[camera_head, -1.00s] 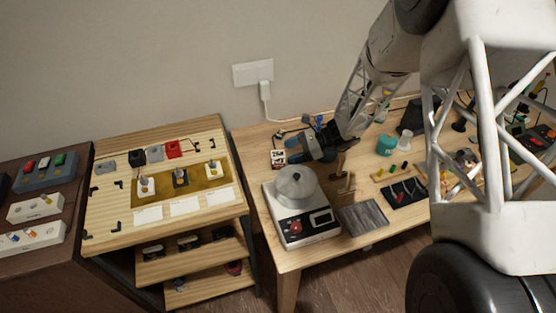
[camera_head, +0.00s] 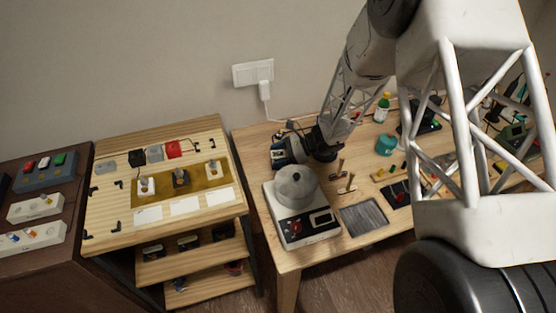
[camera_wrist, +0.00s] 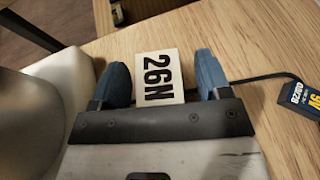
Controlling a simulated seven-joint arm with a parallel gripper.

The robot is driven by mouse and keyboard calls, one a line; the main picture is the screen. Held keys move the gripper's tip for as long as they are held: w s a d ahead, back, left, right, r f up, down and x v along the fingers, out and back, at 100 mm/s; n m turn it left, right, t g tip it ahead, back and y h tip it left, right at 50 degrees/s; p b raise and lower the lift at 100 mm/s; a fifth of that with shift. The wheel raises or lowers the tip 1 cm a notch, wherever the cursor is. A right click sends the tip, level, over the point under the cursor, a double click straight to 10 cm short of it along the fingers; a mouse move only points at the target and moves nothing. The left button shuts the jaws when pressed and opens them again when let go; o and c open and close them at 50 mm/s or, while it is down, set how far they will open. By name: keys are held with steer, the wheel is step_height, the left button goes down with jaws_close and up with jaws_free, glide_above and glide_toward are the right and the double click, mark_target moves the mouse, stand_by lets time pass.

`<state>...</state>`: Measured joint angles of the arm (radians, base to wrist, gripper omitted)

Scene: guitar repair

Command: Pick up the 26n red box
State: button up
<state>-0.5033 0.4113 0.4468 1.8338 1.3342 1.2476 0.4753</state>
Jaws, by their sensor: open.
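The 26N box (camera_wrist: 158,78) shows in the wrist view as a cream-white face with black "26N" lettering, turned sideways. No red side of it can be seen there. My gripper (camera_wrist: 163,80) is open, with one blue fingertip on each side of the box.
A white device (camera_head: 303,226) with a grey dome (camera_head: 296,185) stands close in front of my gripper. A black cable runs behind the right finger to a blue 9V item (camera_wrist: 303,96). A grey mat (camera_head: 363,221) and a teal container (camera_head: 387,145) lie farther right.

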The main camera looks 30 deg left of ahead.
mark_target(278, 154)
steer(key=shift+c, duration=0.4)
steer(key=c, duration=1)
steer(key=shift+r, duration=0.1)
steer(key=shift+r, duration=4.9)
